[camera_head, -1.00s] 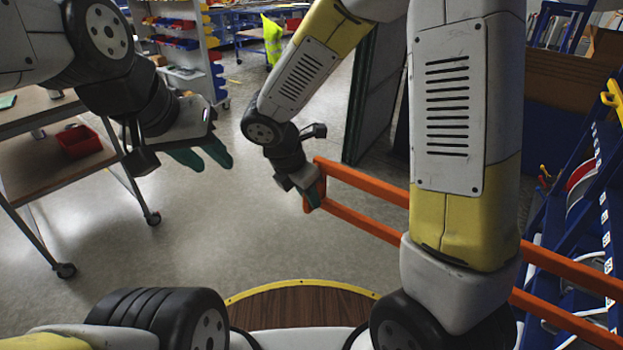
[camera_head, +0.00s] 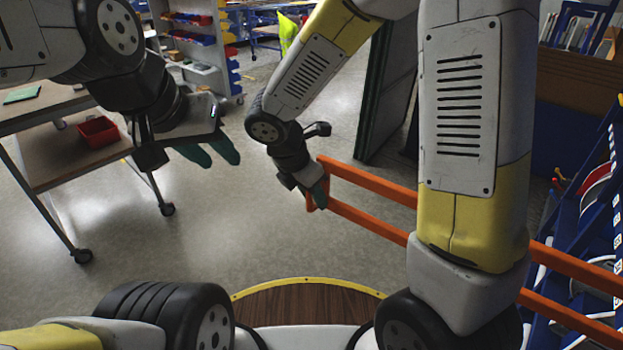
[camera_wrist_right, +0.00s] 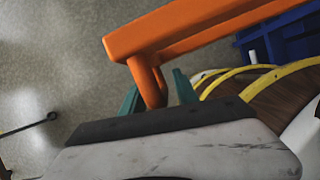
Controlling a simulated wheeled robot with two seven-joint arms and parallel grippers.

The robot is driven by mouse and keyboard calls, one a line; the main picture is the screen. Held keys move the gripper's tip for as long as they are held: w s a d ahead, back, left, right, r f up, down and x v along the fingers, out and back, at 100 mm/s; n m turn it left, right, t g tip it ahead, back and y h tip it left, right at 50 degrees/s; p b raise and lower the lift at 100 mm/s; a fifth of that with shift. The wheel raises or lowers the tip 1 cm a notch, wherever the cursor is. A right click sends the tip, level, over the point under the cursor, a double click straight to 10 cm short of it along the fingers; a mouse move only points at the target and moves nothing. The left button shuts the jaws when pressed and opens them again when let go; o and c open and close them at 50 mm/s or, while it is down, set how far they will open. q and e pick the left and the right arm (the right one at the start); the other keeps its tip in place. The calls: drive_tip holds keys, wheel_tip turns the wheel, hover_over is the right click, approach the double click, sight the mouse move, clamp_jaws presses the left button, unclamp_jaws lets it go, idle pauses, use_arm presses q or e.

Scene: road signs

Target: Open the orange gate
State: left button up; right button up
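The orange gate (camera_head: 366,179) is a low frame of two long rails with an upright end post. It runs from the middle of the head view to the right edge, partly behind my right arm. My right gripper (camera_head: 318,194) is at the gate's near-left end. In the right wrist view, its teal fingers (camera_wrist_right: 158,97) lie on either side of the orange end post (camera_wrist_right: 149,80), under the rail. I cannot tell whether both fingers press on the post. My left gripper (camera_head: 207,152) is empty, with its teal fingers apart, well left of the gate.
A table with a red bin (camera_head: 98,131) stands at the left. Blue racks (camera_head: 585,190) stand behind the gate at the right. A dark upright panel (camera_head: 385,95) stands behind the gate. The grey floor between table and gate is clear.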

drive_tip(key=shift+r, duration=0.1)
drive_tip(key=v, duration=0.7)
drive_tip(key=shift+r, duration=0.35)
drive_tip(key=shift+s+a, duration=0.1)
